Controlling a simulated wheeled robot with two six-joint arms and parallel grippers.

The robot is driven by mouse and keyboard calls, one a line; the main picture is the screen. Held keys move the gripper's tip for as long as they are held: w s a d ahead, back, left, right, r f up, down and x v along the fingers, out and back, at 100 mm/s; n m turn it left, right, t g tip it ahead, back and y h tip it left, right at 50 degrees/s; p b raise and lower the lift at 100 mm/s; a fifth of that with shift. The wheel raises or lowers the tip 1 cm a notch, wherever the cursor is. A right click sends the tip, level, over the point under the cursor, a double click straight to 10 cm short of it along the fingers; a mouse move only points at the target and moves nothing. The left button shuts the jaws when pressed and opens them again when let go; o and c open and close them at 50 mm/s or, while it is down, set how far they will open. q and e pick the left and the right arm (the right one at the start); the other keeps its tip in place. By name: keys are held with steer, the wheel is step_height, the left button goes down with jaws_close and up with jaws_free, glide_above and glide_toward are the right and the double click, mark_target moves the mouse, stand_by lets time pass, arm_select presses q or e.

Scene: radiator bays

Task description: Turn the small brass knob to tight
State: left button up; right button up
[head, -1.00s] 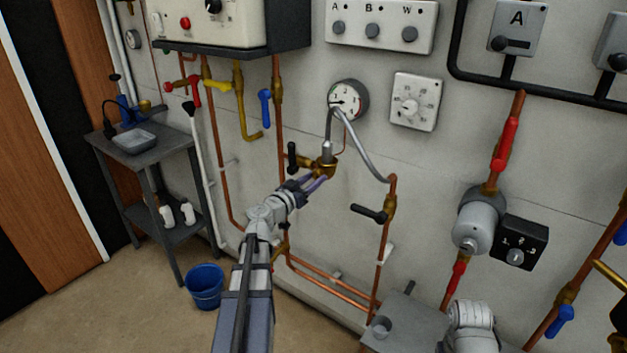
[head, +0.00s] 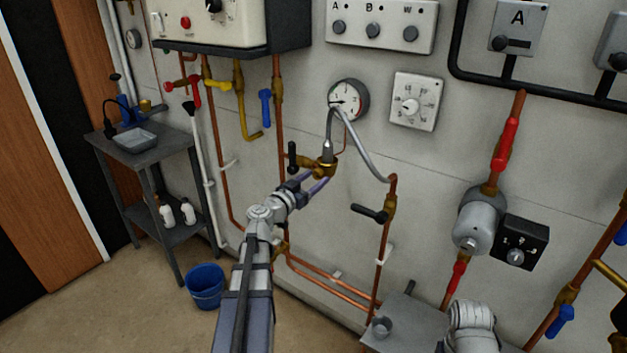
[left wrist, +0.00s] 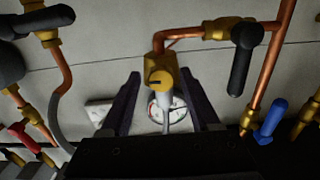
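A small brass fitting (head: 327,165) sits on the copper pipework below the round gauge, with a grey hose rising from it. In the left wrist view its brass block with a dark slotted face (left wrist: 159,72) shows between my fingers. I cannot tell which part of it is the knob that turns. My left gripper (head: 314,182) reaches it from below left. It also shows in the left wrist view (left wrist: 160,95), its two dark fingers apart on either side, with gaps beside the brass. My right gripper is out of view.
A black lever (head: 292,157) stands close left of the fitting and another black lever (head: 369,213) is to its right. The round gauge (head: 348,100) is above. A grey bench (head: 410,325) stands at the lower right, a blue bucket (head: 205,287) on the floor.

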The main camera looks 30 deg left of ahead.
arm_select(q)
steer(key=shift+o, duration=0.3)
steer(key=s, duration=0.7)
steer(key=shift+s+a, duration=0.3)
steer(key=shift+s, duration=0.1)
steer(key=s+d+f+m+g+h+p, duration=0.1)
steer(key=d+f+m+g+h+p, duration=0.3)
steer(key=d, duration=1.1)
steer(key=s+d+f+g+h+p, duration=0.15)
steer(key=d+f+g, duration=0.45)
steer(key=d, duration=0.9)
steer(key=s+d+f+g+y+p, duration=0.1)
steer(key=s+d+g+y, duration=0.2)
steer(key=s, duration=0.4)
steer(key=s+d+f+n+g+y+p, duration=0.1)
steer(key=s+d+g+y, duration=0.3)
steer(key=s, duration=0.4)
steer(key=shift+d+f+g+y+p, duration=0.3)
steer(key=shift+f+g+y+p, duration=0.25)
steer(key=shift+f+g+y, duration=0.15)
